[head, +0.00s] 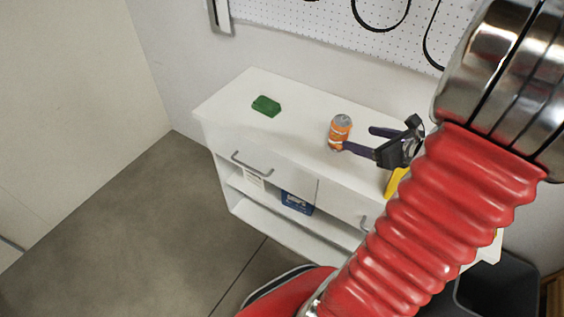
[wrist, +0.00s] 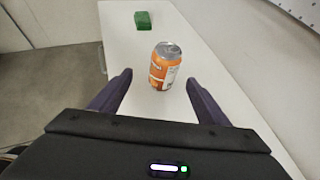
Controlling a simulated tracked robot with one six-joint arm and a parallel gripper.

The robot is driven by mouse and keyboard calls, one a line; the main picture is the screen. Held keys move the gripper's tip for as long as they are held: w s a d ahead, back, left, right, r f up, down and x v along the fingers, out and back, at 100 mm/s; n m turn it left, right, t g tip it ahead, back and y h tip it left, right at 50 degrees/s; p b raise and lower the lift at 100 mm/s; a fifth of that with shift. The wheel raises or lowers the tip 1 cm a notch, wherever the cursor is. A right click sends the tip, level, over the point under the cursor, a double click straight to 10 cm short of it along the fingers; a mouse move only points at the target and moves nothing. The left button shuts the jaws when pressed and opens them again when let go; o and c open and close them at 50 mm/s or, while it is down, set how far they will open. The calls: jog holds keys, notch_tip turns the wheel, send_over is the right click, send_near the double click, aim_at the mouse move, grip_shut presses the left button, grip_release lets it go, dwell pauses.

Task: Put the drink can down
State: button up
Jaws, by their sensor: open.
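The drink can (head: 340,131) is orange and white with a silver top. It stands upright on the white cabinet top (head: 200,110), near its middle. In the wrist view the can (wrist: 165,66) is ahead of and between the fingertips, with clear space on both sides. My gripper (head: 357,140) is open and holds nothing; its dark purple fingers also show in the wrist view (wrist: 158,82). In the head view one finger overlaps the can's lower edge; the wrist view shows no contact.
A green block (head: 266,106) lies on the cabinet top to the left of the can. A pegboard (head: 300,22) with black cables is on the wall behind. A yellow object (head: 396,183) shows beside my arm. Below are drawers and shelves with a blue box (head: 297,201).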

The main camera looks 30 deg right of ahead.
jog(key=w+a+r+n+g+y, duration=0.1)
jog(key=a+r+n+g+y, duration=0.15)
jog(key=a+n, duration=0.65)
jog(key=w+a+r+n+g+y, duration=0.25)
jog(key=a+n, duration=0.35)
jog(key=a, duration=0.6)
jog(key=s+a+r+n+h, duration=0.2)
jog(key=a+n, duration=0.4)
jog(key=n, duration=0.4)
jog(key=s+a+r+n+g+h, duration=0.1)
jog(key=s+a+r+n+h, duration=0.2)
jog(key=s+a+n, duration=0.3)
jog(key=shift+s+a+r+n+g+h, duration=0.3)
jog(key=shift+r+n, duration=0.45)
jog(key=shift+n, duration=1.35)
jog(key=shift+o, duration=0.3)
jog(key=shift+w, duration=0.15)
